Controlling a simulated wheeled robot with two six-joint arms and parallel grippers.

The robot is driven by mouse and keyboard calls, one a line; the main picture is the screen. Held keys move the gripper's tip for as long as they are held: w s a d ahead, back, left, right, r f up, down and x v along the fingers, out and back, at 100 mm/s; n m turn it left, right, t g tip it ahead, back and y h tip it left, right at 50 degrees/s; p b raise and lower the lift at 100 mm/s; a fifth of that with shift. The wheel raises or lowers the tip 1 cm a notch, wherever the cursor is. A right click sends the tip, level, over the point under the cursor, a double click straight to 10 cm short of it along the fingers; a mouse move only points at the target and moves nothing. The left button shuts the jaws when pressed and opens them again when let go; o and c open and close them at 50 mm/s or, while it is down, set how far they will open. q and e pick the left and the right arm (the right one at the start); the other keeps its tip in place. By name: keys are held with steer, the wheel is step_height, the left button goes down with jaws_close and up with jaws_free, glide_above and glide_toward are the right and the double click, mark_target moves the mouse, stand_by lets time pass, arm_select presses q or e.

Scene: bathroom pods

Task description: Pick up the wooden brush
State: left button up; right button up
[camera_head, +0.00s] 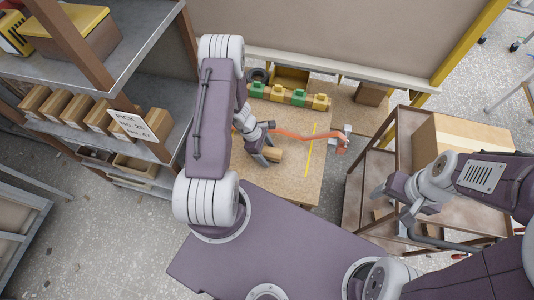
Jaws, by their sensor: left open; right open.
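A small tan wooden piece (273,154), likely the wooden brush, lies on the wooden worktable by my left gripper. Its bristles cannot be made out. My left gripper (265,152) is open and low over the table, with its fingers right at the tan piece. Part of the piece is hidden behind the fingers, and I cannot tell whether they touch it. My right gripper (397,205) is open and empty, beside the brown cart at the right.
An orange curved object (300,137) lies across the worktable (298,180), near a yellow line. Green and yellow blocks (290,95) stand in a row at the back. A shelf with boxes (75,108) is at left. A cart with a carton (465,135) is at right.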

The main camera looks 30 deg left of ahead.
mark_target(269, 151)
arm_select(q)
jaws_close()
steer(key=shift+r, duration=0.15)
step_height(269, 151, up, 3)
steer(key=shift+w+a+r+p, duration=0.1)
steer(key=shift+r+p, duration=0.05)
steer(key=shift+p, duration=0.2)
steer(key=s+d+r+b, duration=0.1)
steer(key=s+d+r, duration=0.1)
steer(key=d+r, duration=0.2)
steer(key=s+d+r+b, duration=0.2)
steer(key=s+d+r, duration=0.1)
steer(key=d, duration=0.3)
steer(key=shift+s+d+r, duration=0.25)
steer(key=shift+d+r, duration=0.05)
steer(key=shift+r, duration=0.15)
